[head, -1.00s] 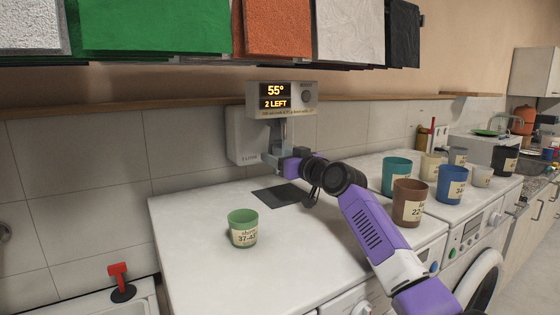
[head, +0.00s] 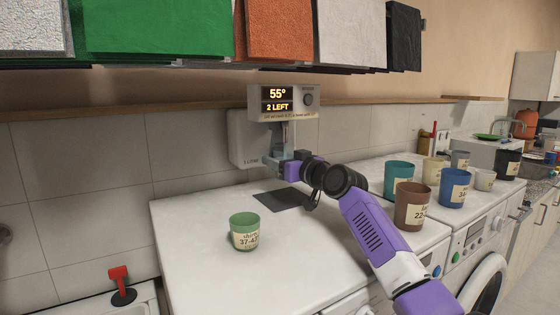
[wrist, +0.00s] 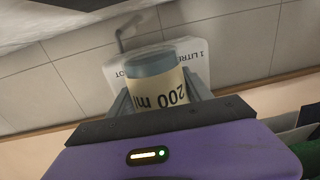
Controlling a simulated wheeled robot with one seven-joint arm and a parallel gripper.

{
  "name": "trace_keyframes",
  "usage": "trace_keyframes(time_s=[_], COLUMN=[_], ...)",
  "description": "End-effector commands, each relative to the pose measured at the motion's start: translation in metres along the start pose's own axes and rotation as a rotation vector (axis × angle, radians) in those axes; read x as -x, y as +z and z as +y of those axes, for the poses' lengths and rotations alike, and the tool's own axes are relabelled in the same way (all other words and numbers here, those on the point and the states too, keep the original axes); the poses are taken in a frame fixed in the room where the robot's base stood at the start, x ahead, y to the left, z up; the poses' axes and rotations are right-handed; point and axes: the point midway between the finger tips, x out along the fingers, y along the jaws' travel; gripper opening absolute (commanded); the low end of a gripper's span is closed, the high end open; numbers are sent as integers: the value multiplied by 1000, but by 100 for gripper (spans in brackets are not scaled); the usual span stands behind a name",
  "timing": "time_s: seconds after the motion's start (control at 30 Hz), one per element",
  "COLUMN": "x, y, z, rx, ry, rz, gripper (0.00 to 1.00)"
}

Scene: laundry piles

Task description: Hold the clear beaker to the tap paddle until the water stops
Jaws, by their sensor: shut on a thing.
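My gripper (wrist: 160,98) is shut on the clear beaker (wrist: 150,63), whose cream label reads 200 ml. In the head view my gripper (head: 283,169) is at the foot of the wall-mounted dispenser (head: 290,101), just above the white worktop. The beaker is small and mostly hidden there, under the dispenser's spout. The dispenser's display reads 55° and 2 LEFT. Whether the beaker touches the paddle, and any water flow, cannot be made out.
A green cup (head: 244,231) stands on the worktop (head: 195,250) to the left. A dark mat (head: 280,200) lies below my gripper. Teal (head: 398,179), brown (head: 411,206) and blue (head: 452,187) cups, among others, stand to the right. A red-handled tool (head: 120,284) is at lower left.

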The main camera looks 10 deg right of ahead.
Motion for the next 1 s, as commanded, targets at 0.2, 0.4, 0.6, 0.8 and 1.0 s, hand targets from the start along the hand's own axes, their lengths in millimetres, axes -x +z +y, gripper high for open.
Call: trace_keyframes(time_s=[0.2, 0.4, 0.6, 0.8, 1.0], x=[0, 3, 14, 25, 36], y=[-1, -2, -2, -2, -2], z=[0, 0, -1, -1, -2], rx=[0, 0, 0, -1, 0], ry=[0, 0, -1, 0, 0], rz=[2, 1, 1, 1, 2], gripper=[18, 18, 18, 18, 18])
